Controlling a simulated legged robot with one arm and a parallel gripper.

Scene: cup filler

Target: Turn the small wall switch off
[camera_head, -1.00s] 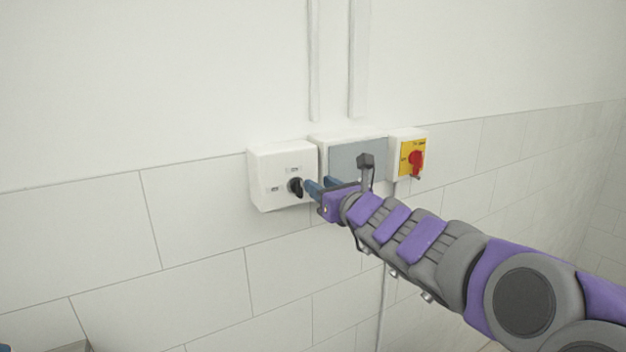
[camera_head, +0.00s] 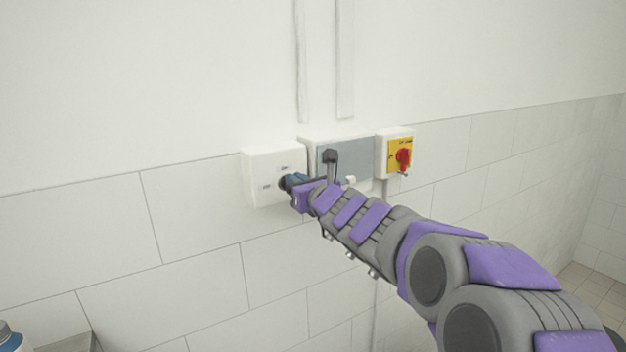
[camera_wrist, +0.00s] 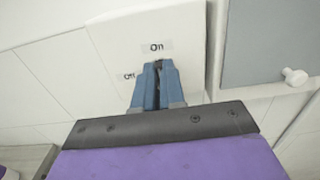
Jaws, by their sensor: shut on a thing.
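The small wall switch is a white box (camera_head: 262,170) on the wall, left of the grey panel. In the wrist view the box (camera_wrist: 130,45) carries an "On" label (camera_wrist: 156,46) above the fingers and an "Off" label (camera_wrist: 129,77) to their left. My gripper (camera_head: 287,182) is at the front of this box, and its blue fingers (camera_wrist: 157,75) are shut on the black knob. The fingers hide most of the knob; a dark strip shows between them. I cannot tell clearly which label the knob points to.
A grey-fronted panel (camera_head: 350,158) is just right of the switch box, with a small white knob (camera_wrist: 295,77) on it. Further right is a yellow switch with a red handle (camera_head: 403,159). A blue-topped container (camera_head: 8,338) stands at bottom left.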

